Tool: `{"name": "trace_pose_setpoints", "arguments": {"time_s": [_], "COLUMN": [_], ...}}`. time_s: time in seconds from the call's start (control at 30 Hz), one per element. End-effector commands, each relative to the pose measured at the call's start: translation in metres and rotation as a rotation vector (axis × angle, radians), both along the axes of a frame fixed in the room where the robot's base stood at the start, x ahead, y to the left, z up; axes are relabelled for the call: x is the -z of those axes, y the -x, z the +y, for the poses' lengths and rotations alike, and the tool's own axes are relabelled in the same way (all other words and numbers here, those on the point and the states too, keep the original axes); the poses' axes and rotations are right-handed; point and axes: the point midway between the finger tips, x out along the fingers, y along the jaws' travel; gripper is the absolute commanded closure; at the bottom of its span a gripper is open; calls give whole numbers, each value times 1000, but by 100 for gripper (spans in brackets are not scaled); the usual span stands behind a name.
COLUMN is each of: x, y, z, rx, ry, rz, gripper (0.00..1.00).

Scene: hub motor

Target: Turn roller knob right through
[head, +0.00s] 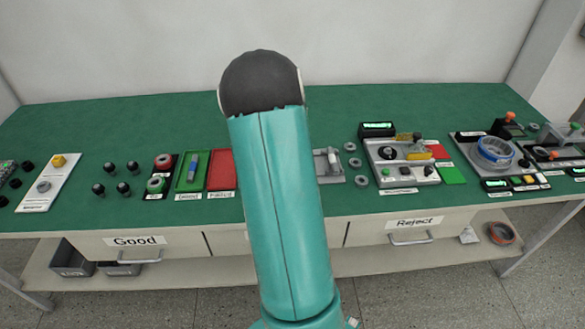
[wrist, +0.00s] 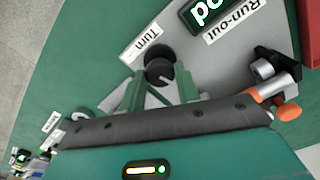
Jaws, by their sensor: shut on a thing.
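The roller knob (wrist: 160,70) is a dark round knob in the wrist view, on a light grey plate beside a label that appears to read "Turn" (wrist: 140,45). A light line shows on the knob. My gripper (wrist: 160,88) has its two green fingers on either side of the knob, shut on it. The gripper body covers the near part of the fixture. In the head view my arm hides part of the bench, and I cannot make out the gripper or the knob there.
In the wrist view, a display (wrist: 208,12) and a "Run-out" label (wrist: 237,21) lie beyond the knob. A metal part with an orange tip (wrist: 288,109) stands close at the right. The green bench (head: 330,105) holds several stations, with clear room along its back.

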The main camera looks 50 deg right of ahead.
Motion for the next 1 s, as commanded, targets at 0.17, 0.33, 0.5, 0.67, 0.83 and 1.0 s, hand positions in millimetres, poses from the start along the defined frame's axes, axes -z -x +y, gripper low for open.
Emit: {"name": "trace_pose_setpoints", "arguments": {"time_s": [0.17, 0.33, 0.5, 0.67, 0.83, 1.0], "x": [-1, -1, -1, -1, -1, -1], "y": [-1, -1, 0, -1, -1, -1], "z": [0, 0, 0, 0, 0, 0], "rx": [159, 294, 396, 456, 486, 493], "ry": [1, 2, 1, 1, 1, 1], "rz": [-1, -1, -2, -2, -2, -2], "gripper": [91, 91, 91, 91, 91, 91]}}
